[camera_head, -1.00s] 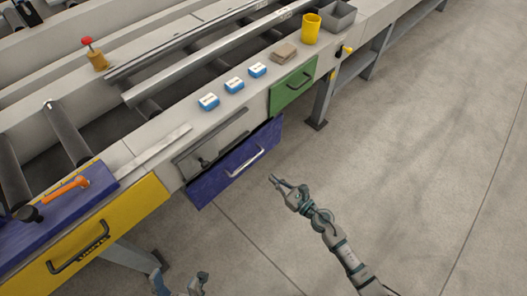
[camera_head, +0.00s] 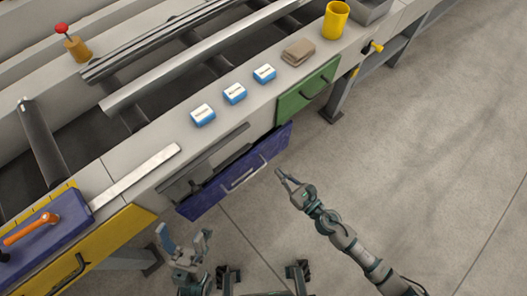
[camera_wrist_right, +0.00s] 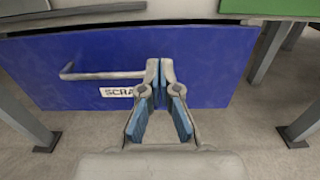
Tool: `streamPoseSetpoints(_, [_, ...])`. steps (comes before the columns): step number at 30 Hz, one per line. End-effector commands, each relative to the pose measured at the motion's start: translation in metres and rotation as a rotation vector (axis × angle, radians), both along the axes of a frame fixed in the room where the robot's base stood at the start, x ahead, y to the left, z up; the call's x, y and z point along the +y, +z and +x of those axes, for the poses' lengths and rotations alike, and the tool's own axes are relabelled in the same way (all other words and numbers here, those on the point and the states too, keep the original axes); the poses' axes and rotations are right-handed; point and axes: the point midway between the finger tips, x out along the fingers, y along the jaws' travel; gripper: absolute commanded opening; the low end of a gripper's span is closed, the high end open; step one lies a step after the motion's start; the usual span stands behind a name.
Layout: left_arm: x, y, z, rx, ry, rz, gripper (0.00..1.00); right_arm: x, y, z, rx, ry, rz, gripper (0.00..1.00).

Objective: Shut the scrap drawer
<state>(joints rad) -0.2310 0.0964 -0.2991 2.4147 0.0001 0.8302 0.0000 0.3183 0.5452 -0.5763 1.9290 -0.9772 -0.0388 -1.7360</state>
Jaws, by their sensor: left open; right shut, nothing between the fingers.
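The blue scrap drawer (camera_head: 208,198) stands partly open, its front out from the table with a dark gap behind it. Its pale bar handle (camera_head: 244,177) is on the front. In the right wrist view the blue front (camera_wrist_right: 215,62) fills the upper middle, with a partly covered "SCRA" label and the handle (camera_wrist_right: 100,76) to the left. My right gripper (camera_head: 284,178) is shut and empty, in front of the drawer's right part; whether its tips (camera_wrist_right: 160,66) touch the front, I cannot tell. My left gripper (camera_head: 186,238) is open and empty, below the drawer's left end.
A green drawer (camera_head: 300,100) is to the right and a yellow drawer (camera_head: 110,232) to the left. Blue-and-white boxes (camera_head: 235,93), a brown item (camera_head: 298,52) and a yellow cup (camera_head: 336,20) stand on the ledge. A table leg (camera_head: 338,103) is right. The floor is clear.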

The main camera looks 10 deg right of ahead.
Motion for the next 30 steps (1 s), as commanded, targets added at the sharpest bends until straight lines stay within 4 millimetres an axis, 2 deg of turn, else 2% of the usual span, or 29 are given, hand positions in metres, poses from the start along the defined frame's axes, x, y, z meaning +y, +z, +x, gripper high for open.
streamPoseSetpoints(6, [-0.001,-0.007,0.002,0.012,-0.001,0.004,0.7,0.027,-0.001,0.039,-0.001,0.001,0.002,0.0])
streamPoseSetpoints(13, [-0.001,-0.007,0.01,0.002,0.006,-0.008,0.7,0.049,-0.003,0.066,0.002,0.0,-0.003,0.0])
streamPoseSetpoints(30, [-0.001,-0.003,0.012,-0.011,0.005,-0.005,0.7,0.057,0.0,0.079,-0.001,-0.001,0.001,0.0])
